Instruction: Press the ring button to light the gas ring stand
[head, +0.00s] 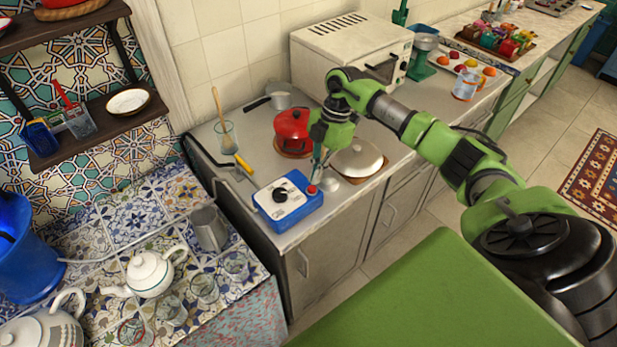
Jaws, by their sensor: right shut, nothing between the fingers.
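A blue box (276,215) with a white front label and a black round knob (256,223) sits at the near edge of the counter. A small red button (311,190) shows at its right end. My right gripper (317,178) is shut and empty, pointing down just above the red button. I cannot tell whether its fingertips touch the button. I cannot tell for sure which thing is the gas ring stand, and no flame shows. My left gripper is not in view.
A glass with a wooden spoon (227,138) is at the back left. A white teapot (150,273), a metal jug (208,228) and several glasses stand on the tiled table.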

